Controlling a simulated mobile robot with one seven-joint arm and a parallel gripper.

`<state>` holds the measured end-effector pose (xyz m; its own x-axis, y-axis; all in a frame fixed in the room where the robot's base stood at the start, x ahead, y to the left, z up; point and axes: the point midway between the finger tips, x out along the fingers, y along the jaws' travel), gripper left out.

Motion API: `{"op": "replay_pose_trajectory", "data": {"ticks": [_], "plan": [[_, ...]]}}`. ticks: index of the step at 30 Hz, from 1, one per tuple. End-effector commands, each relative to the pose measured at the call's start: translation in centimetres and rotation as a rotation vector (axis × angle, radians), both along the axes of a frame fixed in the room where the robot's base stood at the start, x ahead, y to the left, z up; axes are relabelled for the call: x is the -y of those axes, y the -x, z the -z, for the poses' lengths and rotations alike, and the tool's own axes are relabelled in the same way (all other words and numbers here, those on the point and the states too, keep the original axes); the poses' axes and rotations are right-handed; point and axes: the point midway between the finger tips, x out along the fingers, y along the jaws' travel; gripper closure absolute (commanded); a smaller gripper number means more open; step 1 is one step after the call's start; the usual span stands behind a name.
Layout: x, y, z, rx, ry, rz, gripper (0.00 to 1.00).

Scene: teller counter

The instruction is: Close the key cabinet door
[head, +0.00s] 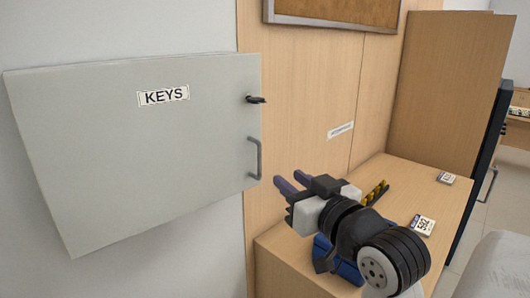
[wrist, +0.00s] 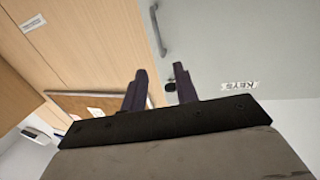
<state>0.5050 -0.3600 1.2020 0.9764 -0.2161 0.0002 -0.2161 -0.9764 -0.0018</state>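The key cabinet door (head: 130,170) is a flat grey panel at the left of the head view, with a KEYS label (head: 163,95). Its bar handle (head: 257,158) and a lock with a dark key (head: 256,99) are near its right edge. I cannot tell whether a gap stands behind that edge. My gripper (head: 290,182) is open and empty, right of and below the handle, apart from it. In the wrist view, the handle (wrist: 158,28) shows beyond the open fingertips (wrist: 159,70), and the grey door (wrist: 225,40) fills the upper right. The cabinet's inside is hidden.
A wooden counter (head: 285,262) lies below and behind my arm, with a blue object (head: 347,270), a yellow-black item (head: 376,193) and small number cards (head: 422,225) on it. A wooden panel (head: 290,115) and a framed board (head: 340,10) are behind.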

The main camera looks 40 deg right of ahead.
Motion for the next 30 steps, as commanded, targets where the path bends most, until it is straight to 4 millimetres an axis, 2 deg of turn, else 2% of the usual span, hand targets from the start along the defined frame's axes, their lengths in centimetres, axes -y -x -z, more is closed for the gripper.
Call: {"op": "replay_pose_trajectory", "data": {"ticks": [9,15,21,30], "plan": [[1.5,-6.7,-0.4,-0.002,0.000,-0.001,0.70],[2.2,-10.0,-0.3,-0.001,0.001,0.000,0.70],[2.6,-11.5,-0.1,0.000,0.002,0.001,0.70],[2.7,-11.7,0.0,0.001,0.002,0.002,0.70]]}}
